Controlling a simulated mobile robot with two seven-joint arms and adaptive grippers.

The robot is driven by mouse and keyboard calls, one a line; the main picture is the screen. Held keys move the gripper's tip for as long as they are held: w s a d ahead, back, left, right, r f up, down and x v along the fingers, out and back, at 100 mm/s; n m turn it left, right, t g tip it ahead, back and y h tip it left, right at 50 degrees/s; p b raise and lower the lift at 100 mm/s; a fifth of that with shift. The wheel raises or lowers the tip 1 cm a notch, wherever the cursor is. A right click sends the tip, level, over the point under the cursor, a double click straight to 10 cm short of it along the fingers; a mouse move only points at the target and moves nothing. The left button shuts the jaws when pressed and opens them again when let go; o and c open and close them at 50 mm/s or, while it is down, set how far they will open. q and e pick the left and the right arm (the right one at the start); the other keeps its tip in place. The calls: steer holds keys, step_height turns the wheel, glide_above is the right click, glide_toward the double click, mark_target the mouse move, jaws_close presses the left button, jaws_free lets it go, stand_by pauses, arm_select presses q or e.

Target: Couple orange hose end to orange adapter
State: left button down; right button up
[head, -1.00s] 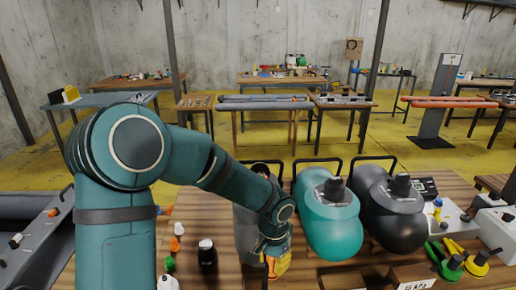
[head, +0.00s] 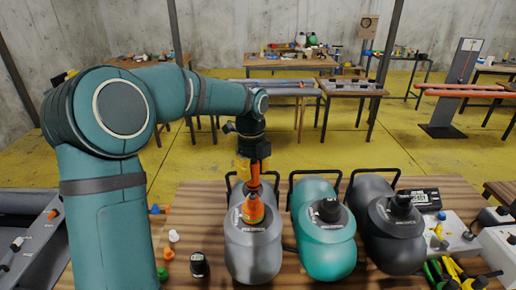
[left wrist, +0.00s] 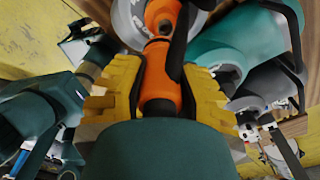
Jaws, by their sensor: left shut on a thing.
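My left gripper (head: 254,178) is above the top of the grey pump (head: 252,254). Its yellow fingers are shut on an upright orange piece, which looks like the orange hose end (left wrist: 160,78). Below the fingers, a wider orange part (head: 253,209) sits against the pump top, in line with the held piece. I cannot tell whether they are joined, or which part is the adapter. A black strip runs beside the held piece in the left wrist view. A small orange fitting (head: 167,254) lies on the table at left. My right gripper is not in view.
A teal pump (head: 325,245) and a black pump (head: 385,235) stand to the right, with black handles behind. Small white (head: 173,236) and green (head: 162,273) pieces and a black bottle (head: 198,266) are on the wooden table at left. Grey boxes stand at far right.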

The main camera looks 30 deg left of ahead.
mark_target(253, 194)
arm_select(q)
steer(key=shift+w+a+r+m, duration=0.2)
steer(key=shift+w+r+m, duration=0.05)
steer(key=shift+r+m, duration=0.25)
steer(key=shift+w+a+r+m, duration=0.2)
steer(key=shift+w+r+m, duration=0.05)
steer(key=shift+r+m, duration=0.2)
steer(key=shift+s+f+b, duration=0.1)
steer(key=shift+f+b, duration=0.7)
steer(key=shift+f, duration=0.2)
step_height(253, 194, down, 3)
steer(key=b, duration=0.3)
steer(key=shift+f, duration=0.4)
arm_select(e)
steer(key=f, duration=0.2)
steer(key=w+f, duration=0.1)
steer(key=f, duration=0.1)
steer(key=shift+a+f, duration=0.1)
arm_select(q)
steer(key=shift+r+p, duration=0.1)
steer(key=shift+p, duration=0.45)
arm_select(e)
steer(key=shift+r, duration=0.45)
arm_select(q)
steer(key=shift+f+b, duration=0.55)
steer(key=shift+f, duration=0.45)
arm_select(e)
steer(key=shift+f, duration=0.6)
